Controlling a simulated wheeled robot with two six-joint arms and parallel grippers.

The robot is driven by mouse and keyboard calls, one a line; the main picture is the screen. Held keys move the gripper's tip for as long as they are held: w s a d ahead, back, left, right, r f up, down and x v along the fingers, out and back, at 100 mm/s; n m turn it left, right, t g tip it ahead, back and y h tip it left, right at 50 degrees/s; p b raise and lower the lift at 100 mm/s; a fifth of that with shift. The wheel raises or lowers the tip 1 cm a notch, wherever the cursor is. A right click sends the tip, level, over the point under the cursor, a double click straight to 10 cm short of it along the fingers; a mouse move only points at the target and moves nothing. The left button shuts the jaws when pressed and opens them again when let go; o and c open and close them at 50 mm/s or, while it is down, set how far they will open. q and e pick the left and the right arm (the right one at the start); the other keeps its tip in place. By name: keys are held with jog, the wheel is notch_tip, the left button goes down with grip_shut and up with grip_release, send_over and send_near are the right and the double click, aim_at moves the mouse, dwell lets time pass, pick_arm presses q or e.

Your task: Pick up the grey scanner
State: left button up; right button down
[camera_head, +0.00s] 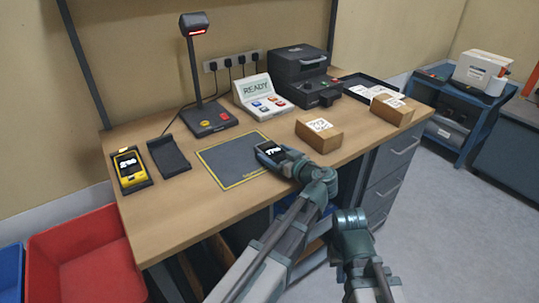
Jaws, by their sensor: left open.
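The grey scanner (268,151) lies on the table at the right edge of a dark mat, its lit screen facing up. My left gripper (288,163) is at the scanner's near right end, low over the table, with its jaws open. The arm hides part of the scanner, and I cannot tell whether the fingers touch it. My right arm's wrist (350,222) is in front of the table edge, and its fingers do not show.
The yellow-edged mat (228,163) is otherwise bare. A yellow scanner (129,165) sits in a cradle beside an empty cradle (170,155). A stand scanner (206,115), button box (263,98), printer (300,70) and cardboard boxes (318,138) (391,112) stand around. A red bin (85,260) is lower left.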

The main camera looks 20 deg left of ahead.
pick_arm(q)
jog(key=shift+d, duration=0.1)
jog(key=c, duration=1.3)
jog(key=shift+r, duration=0.1)
